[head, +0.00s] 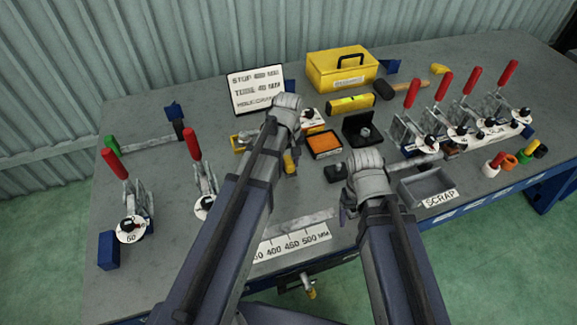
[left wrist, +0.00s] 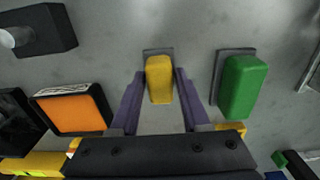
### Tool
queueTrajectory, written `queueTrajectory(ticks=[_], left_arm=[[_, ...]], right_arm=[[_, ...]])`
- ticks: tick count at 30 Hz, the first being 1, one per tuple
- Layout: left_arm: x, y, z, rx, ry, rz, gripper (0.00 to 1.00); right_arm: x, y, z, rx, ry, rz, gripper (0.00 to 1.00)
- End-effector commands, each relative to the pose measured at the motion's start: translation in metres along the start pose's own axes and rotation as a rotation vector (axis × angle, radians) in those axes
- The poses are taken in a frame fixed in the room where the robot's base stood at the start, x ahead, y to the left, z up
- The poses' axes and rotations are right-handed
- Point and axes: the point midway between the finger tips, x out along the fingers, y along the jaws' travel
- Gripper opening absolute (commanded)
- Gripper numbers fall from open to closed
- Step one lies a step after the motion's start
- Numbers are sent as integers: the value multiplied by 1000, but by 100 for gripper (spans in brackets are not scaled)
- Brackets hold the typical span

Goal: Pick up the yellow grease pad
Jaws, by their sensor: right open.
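The yellow grease pad (left wrist: 160,80) lies between the two fingers of my left gripper (left wrist: 159,74) in the left wrist view. A dark grey plate (left wrist: 157,50) shows at its far end. The fingers stand close along both sides of the pad; I cannot tell whether they touch it. In the head view a yellow piece (head: 290,163) shows beside my left gripper (head: 291,152), whose fingers are mostly hidden by the arm. My right gripper (head: 345,212) is open and empty, low over the bench left of the scrap tray.
A green pad (left wrist: 244,87) stands beside the yellow one. An orange pad in a black tray (left wrist: 72,108) and a black block (left wrist: 42,30) are on the other side. The scrap tray (head: 402,186), yellow toolbox (head: 324,72) and red-handled clamps (head: 413,93) crowd the bench.

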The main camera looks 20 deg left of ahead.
Motion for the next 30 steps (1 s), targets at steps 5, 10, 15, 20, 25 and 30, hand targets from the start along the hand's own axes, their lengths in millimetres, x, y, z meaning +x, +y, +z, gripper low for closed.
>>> queueTrajectory(ticks=[5,10,15,20,25,30], left_arm=[[0,0,0,0,0,0,25],[0,0,0,0,0,0,6],[0,0,0,0,0,0,0],[0,0,0,0,0,0,0],[0,0,0,0,0,0,0],[-4,0,0,0,0,0,0]], right_arm=[[0,0,0,0,0,0,75],[0,0,0,0,0,0,75],[0,0,0,0,0,0,75],[0,0,0,0,0,0,75],[0,0,0,0,0,0,75],[-4,0,0,0,0,0,75]])
